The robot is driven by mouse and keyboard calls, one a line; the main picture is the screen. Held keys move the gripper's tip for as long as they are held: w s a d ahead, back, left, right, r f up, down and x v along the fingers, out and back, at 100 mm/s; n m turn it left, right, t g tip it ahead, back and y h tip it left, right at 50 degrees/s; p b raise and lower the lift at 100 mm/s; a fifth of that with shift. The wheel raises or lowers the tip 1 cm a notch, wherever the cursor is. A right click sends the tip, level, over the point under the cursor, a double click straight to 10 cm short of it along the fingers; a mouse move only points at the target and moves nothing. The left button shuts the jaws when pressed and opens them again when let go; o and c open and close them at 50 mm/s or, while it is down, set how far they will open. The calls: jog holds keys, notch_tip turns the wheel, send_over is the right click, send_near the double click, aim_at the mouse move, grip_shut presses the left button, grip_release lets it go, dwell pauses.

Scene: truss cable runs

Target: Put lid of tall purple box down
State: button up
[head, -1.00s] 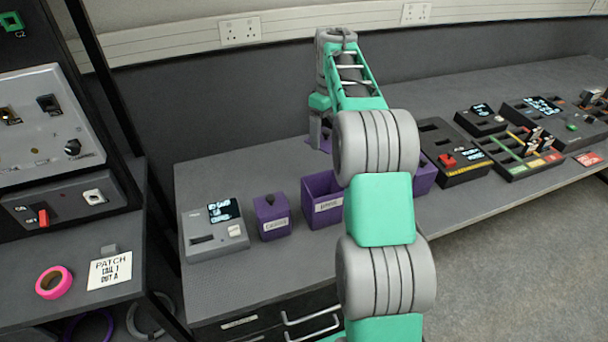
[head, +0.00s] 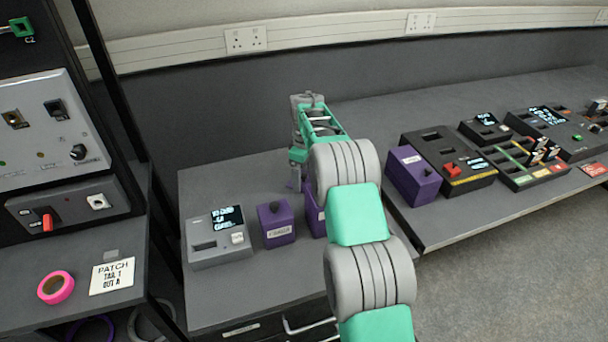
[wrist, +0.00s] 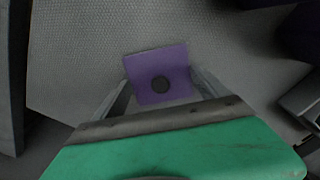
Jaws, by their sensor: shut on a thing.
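A square purple lid with a dark round knob (wrist: 143,66) shows between the fingers of my gripper (wrist: 161,88) in the wrist view. My gripper is shut on it. The grey worktop shows around the lid; I cannot tell whether the lid touches it. In the head view my gripper (head: 296,180) is over the left part of the bench, and the lid is mostly hidden there. A purple box (head: 314,216) is largely hidden behind my arm; it showed open at the top earlier.
A small labelled purple box (head: 276,224) with a knob stands left of my arm, beside a grey device with a screen (head: 217,238). Worktop behind the small box is clear.

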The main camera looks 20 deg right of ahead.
aim_at(304, 175)
jog(key=shift+f, duration=0.15)
jog(key=o, duration=1.2)
notch_tip(304, 175, up, 13)
jog(key=s+a+r+m+t, duration=0.1)
jog(key=s+a+r+m, duration=0.45)
jog(key=s, duration=0.55)
jog(key=s+a+f+m, duration=0.1)
jog(key=s+f, duration=0.1)
jog(key=s, duration=0.5)
jog(key=s+a+f+m+t, duration=0.1)
jog(key=s+a+f, duration=0.1)
jog(key=s, duration=0.6)
jog(key=s+a+f+m+t, duration=0.1)
jog(key=s+a+f, duration=0.1)
jog(key=s, duration=0.6)
jog(key=shift+a+f+m, duration=0.15)
jog(key=shift+f+m, duration=0.1)
jog(key=shift+f, duration=0.1)
